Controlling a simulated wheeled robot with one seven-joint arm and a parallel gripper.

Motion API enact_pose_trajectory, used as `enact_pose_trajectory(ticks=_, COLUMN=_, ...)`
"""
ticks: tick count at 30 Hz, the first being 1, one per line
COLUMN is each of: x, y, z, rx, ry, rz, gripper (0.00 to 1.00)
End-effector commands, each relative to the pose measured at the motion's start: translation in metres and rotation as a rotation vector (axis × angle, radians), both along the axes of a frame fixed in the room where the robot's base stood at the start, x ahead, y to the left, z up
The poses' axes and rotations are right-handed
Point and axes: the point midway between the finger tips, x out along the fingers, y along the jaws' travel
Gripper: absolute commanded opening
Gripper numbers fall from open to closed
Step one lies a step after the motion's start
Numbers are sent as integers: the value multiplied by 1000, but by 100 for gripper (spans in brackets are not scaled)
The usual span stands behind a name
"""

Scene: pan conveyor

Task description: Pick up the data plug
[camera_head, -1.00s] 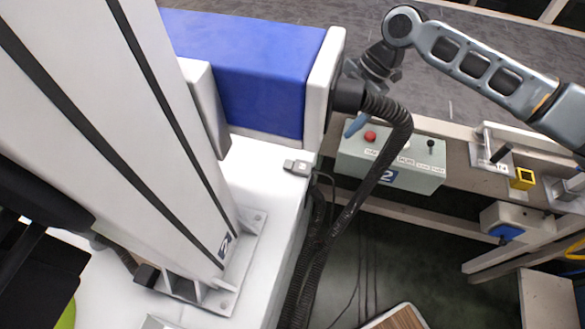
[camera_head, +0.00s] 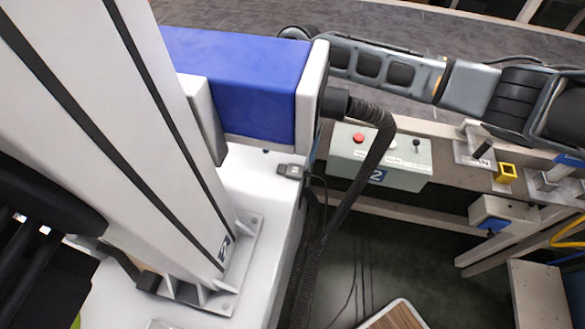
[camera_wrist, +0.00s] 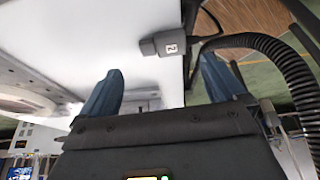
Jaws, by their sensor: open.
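The data plug (camera_head: 290,171) is a small grey plug lying on the white surface close to its right edge, below the blue beam. In the wrist view the plug (camera_wrist: 168,45) carries a white label with a 2, and a dark cable runs right from it. My gripper (camera_wrist: 160,64) is open, its two blue fingers apart. In that view the plug shows just beyond the fingertips, nearer the right finger, with nothing held. In the head view my gripper is hidden behind the blue beam.
The blue beam (camera_head: 243,85) with its white end plate stands beside the plug. A thick black ribbed hose (camera_head: 352,185) hangs from it; it also passes close to the right finger in the wrist view (camera_wrist: 280,65). A control box (camera_head: 400,165) stands at the right.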

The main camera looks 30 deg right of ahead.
Motion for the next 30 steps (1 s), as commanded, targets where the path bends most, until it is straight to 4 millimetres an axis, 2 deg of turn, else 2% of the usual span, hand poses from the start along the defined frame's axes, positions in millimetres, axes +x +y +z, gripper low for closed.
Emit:
enact_pose_trajectory(ticks=12, x=-20, y=12, z=-43, rx=0, ry=3, rz=-2, gripper=97)
enact_pose_trajectory(ticks=21, x=-20, y=12, z=-47, rx=-1, ry=0, rz=-1, gripper=96)
enact_pose_trajectory(ticks=30, x=-20, y=12, z=-47, rx=-1, ry=0, rz=-1, gripper=67)
